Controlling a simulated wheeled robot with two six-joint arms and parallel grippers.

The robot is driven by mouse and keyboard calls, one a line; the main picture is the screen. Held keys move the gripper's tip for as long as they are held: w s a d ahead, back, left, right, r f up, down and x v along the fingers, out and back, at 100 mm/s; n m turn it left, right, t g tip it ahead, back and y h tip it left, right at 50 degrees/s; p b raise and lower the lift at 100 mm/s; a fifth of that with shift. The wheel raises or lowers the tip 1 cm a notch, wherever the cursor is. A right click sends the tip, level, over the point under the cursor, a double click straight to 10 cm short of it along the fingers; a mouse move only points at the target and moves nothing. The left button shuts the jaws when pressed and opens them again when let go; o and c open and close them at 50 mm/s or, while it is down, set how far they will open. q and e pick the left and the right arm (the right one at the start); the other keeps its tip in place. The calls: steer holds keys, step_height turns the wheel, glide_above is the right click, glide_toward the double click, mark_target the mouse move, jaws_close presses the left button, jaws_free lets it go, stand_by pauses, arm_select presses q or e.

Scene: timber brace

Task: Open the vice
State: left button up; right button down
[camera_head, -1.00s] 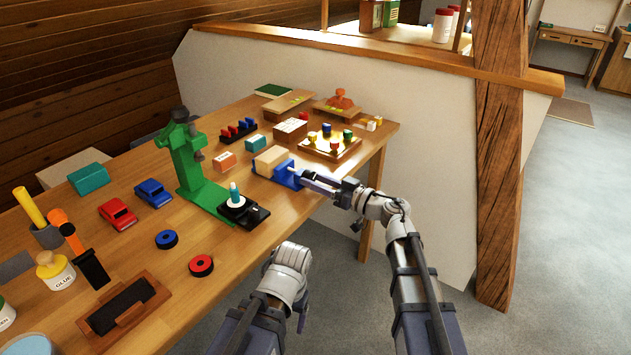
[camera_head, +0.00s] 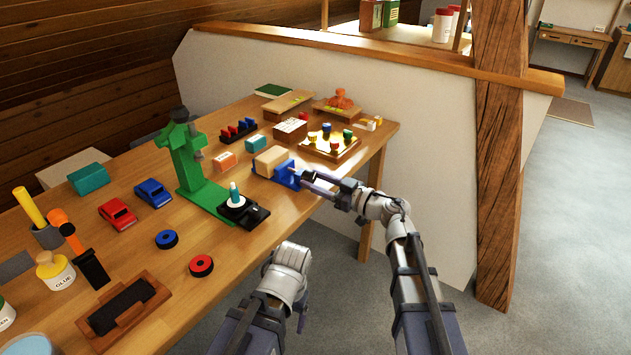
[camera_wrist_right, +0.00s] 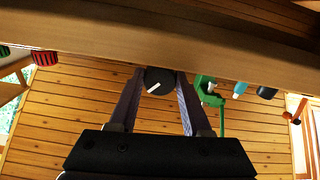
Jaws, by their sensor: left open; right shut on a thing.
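The blue vice (camera_head: 288,175) stands near the table's right edge, with a light wooden block (camera_head: 270,158) at its jaws. The gap between its jaws is too small to judge. My right gripper (camera_head: 308,182) is at the vice's front, shut on the handle. In the right wrist view a dark round knob with a white mark, the vice handle (camera_wrist_right: 158,82), sits between the two fingers. My left gripper (camera_head: 290,262) is low in the head view, off the table's front edge and away from the vice; its fingers are mostly hidden.
A board with coloured pegs (camera_head: 331,146) lies behind the vice. Toy cars, rings and a glue pot (camera_head: 55,272) lie farther left. A timber post (camera_head: 497,180) rises at the right.

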steer(key=n, duration=0.5)
steer(key=shift+n, duration=0.3)
stand_by(0.5)
steer(key=shift+c, duration=1.8)
jaws_free()
